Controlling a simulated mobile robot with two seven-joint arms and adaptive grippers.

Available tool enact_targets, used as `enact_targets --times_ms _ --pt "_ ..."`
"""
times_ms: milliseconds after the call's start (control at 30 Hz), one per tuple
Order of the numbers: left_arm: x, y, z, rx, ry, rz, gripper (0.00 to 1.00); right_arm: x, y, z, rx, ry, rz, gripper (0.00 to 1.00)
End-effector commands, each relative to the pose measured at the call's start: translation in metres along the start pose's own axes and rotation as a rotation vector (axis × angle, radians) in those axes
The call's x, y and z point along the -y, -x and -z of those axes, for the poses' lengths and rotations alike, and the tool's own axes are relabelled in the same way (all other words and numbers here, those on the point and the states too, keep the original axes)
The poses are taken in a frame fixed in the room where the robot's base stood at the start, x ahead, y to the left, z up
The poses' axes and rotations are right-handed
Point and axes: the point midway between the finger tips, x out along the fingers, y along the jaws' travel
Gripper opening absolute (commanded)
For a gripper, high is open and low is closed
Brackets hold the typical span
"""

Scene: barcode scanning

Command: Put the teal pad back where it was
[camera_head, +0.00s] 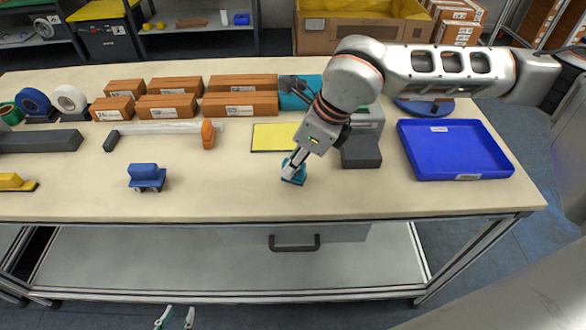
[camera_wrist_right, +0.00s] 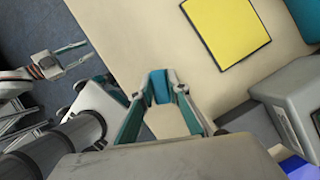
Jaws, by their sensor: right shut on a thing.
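The teal pad (camera_head: 299,179) is at the front middle of the table, mostly hidden by my right gripper (camera_head: 291,170). My right gripper is shut on it. In the right wrist view the teal pad (camera_wrist_right: 158,84) shows between the fingertips of the right gripper (camera_wrist_right: 164,88). I cannot tell whether the pad touches the table. My left gripper (camera_head: 176,316) is low, in front of the table, with its fingers apart and empty; it also shows in the right wrist view (camera_wrist_right: 72,60).
A yellow mat (camera_head: 272,138) lies just behind the pad. A dark grey block (camera_head: 361,153) and a blue tray (camera_head: 455,150) are to the right. Brown boxes (camera_head: 240,104) line the back. The table between the blue item and the pad is clear.

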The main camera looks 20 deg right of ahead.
Motion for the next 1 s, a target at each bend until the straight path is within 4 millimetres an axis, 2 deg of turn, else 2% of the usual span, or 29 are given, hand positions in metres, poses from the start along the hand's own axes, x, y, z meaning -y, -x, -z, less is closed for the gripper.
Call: enact_targets --times_ms 133,533,567,600,1000 --pt "0.000 0.000 -0.002 0.003 0.001 0.000 0.30 0.000 -0.019 0.008 -0.001 0.000 -0.001 0.00" --pt "-0.002 -0.001 -0.011 0.014 0.001 -0.003 0.30 0.000 -0.025 0.010 0.000 0.001 -0.001 0.00" --pt "-0.002 -0.001 -0.010 0.014 0.001 -0.002 0.30 0.000 -0.024 0.010 0.000 0.001 0.000 0.24" --pt "-0.002 -0.001 -0.010 0.014 0.001 -0.002 0.30 0.000 -0.023 0.010 0.000 0.001 0.000 0.33" --pt "-0.001 0.001 -0.004 0.008 0.000 -0.001 0.30 0.000 -0.020 0.008 0.000 0.001 0.001 0.33"
